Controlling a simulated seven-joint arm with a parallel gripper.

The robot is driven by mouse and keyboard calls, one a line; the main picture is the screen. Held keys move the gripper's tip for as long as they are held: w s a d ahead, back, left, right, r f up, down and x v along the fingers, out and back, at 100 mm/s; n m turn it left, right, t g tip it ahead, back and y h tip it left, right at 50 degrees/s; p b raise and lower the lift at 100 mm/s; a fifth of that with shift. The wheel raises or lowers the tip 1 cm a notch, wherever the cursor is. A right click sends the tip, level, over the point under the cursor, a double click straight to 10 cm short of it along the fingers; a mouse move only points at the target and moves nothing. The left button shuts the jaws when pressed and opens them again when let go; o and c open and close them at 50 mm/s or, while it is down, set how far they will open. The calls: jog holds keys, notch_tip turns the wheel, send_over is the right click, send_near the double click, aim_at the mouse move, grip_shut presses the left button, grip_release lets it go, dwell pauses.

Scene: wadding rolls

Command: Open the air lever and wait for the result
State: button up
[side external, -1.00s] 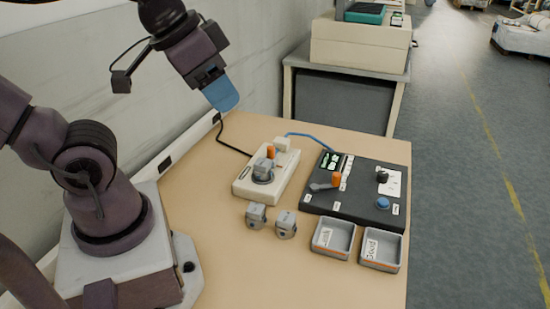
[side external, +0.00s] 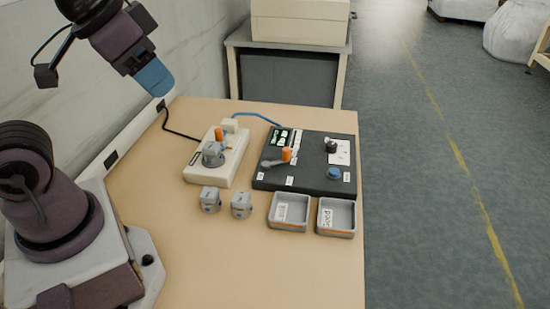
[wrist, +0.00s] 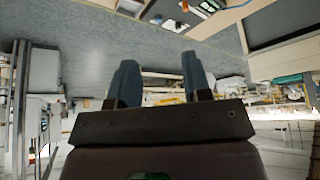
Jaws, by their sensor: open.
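A black panel (side external: 312,178) lies flat on the wooden bench, with a green-lit display (side external: 282,137), a black knob and a blue button. A grey lever with an orange tip (side external: 275,160) lies across its left part; the small labels are unreadable. Left of it, a pale fixture (side external: 213,172) bears a grey part (side external: 212,156) with an orange-topped lever (side external: 219,134) behind it. A blue hose joins fixture and panel. My gripper (side external: 158,82) is raised at the back left, apart from everything. In the wrist view its two blue fingers (wrist: 158,80) are spread and empty.
Two loose grey parts (side external: 210,200) (side external: 241,205) stand in front of the fixture. Two grey trays (side external: 290,226) (side external: 354,232) sit before the panel; the right one is labelled Good. The front bench is clear. A side cabinet (side external: 285,75) stands behind.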

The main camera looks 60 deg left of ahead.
jog(key=shift+o, duration=0.4)
jog(key=n+g, duration=0.6)
jog(key=n, duration=1.1)
send_over(286, 149)
notch_tip(286, 149, down, 18)
notch_tip(286, 149, down, 13)
jog(key=shift+r, duration=0.15)
